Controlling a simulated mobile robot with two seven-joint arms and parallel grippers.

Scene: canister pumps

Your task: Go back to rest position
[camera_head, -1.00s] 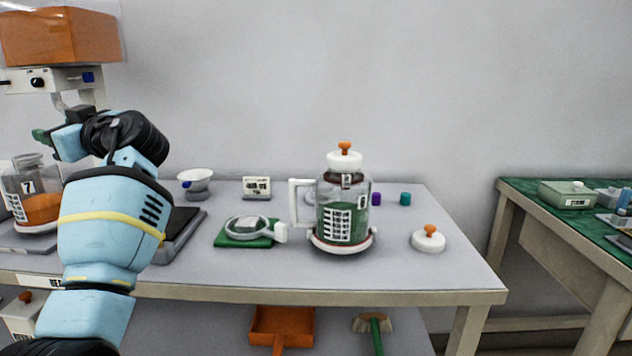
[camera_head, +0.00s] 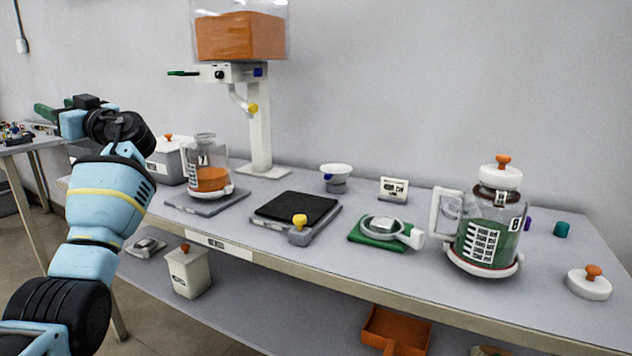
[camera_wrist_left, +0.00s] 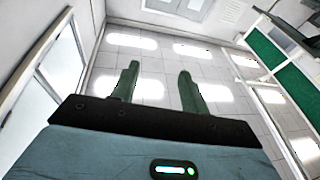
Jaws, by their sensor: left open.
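My left arm comes in from the left in the head view, and its left gripper (camera_head: 52,110) points left, raised above the table level. In the left wrist view the two green fingers (camera_wrist_left: 158,85) stand apart with nothing between them, only tiled floor behind. My right gripper is in neither view. A glass canister marked 8 (camera_head: 490,232) with green contents, a white handle and a white lid with an orange knob stands upright at the right of the table. A canister marked 7 (camera_head: 209,172) with orange contents and no white lid stands under the dispenser, on a grey base.
The dispenser (camera_head: 258,120) holds an orange hopper (camera_head: 240,36). A black-topped scale (camera_head: 297,208), a green mat (camera_head: 362,238) with a strainer, and a loose white lid (camera_head: 590,284) lie on the table (camera_head: 420,275). A white bin (camera_head: 188,273) and orange dustpan (camera_head: 395,330) are below.

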